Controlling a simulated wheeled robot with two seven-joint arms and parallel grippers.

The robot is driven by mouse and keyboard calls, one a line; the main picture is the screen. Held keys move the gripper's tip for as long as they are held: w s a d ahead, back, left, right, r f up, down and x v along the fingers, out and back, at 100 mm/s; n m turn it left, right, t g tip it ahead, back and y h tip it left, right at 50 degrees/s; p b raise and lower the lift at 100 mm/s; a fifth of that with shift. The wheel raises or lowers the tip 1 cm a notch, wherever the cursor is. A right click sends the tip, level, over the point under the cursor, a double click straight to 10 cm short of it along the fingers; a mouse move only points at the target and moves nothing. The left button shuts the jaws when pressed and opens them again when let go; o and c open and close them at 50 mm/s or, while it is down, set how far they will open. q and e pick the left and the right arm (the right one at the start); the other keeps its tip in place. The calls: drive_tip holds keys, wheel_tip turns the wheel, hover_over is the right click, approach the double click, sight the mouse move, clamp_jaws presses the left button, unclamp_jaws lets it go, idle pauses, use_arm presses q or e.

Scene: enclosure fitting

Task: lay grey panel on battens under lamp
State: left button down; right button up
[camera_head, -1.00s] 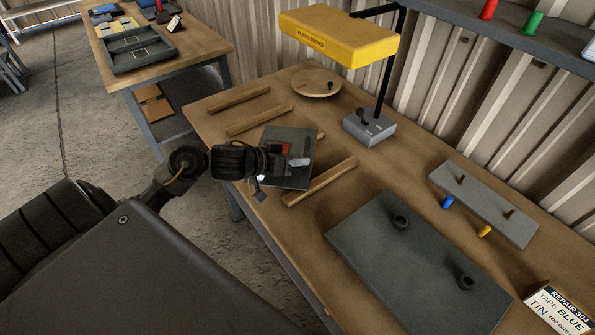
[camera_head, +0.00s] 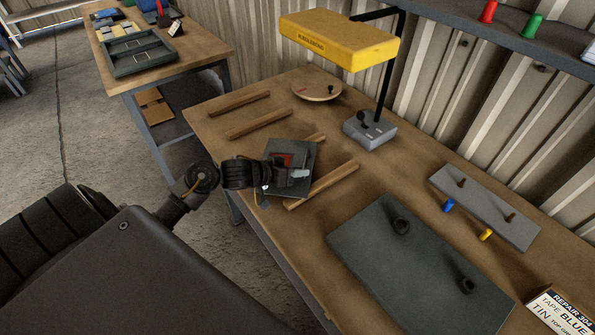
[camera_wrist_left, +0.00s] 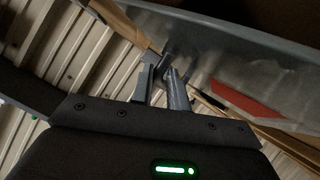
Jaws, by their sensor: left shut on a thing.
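The grey panel (camera_head: 303,153) has a red patch and is over the wooden battens under the lamp's left side. My left gripper (camera_head: 297,174) is shut on it from above. In the left wrist view the fingers (camera_wrist_left: 168,82) close on a small dark knob on the panel (camera_wrist_left: 225,65). The panel covers part of one batten (camera_head: 317,138) and reaches the front batten (camera_head: 322,185); I cannot tell whether it touches them. Two more battens (camera_head: 240,103) (camera_head: 260,122) lie bare to the left. The yellow lamp (camera_head: 338,38) stands behind on a grey base.
A large dark grey board (camera_head: 375,255) with two knobs lies at the front right. A light grey plate (camera_head: 485,205) with pegs lies behind it, by blue and yellow pieces. A round wooden disc (camera_head: 318,88) is near the lamp. A tape box (camera_head: 562,312) is at the right edge.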

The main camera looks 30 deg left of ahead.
use_arm(q)
drive_tip(key=c, duration=1.4)
unclamp_jaws()
drive_tip(key=shift+o, duration=0.2)
drive_tip(key=v, duration=1.2)
drive_tip(key=shift+b, duration=0.4)
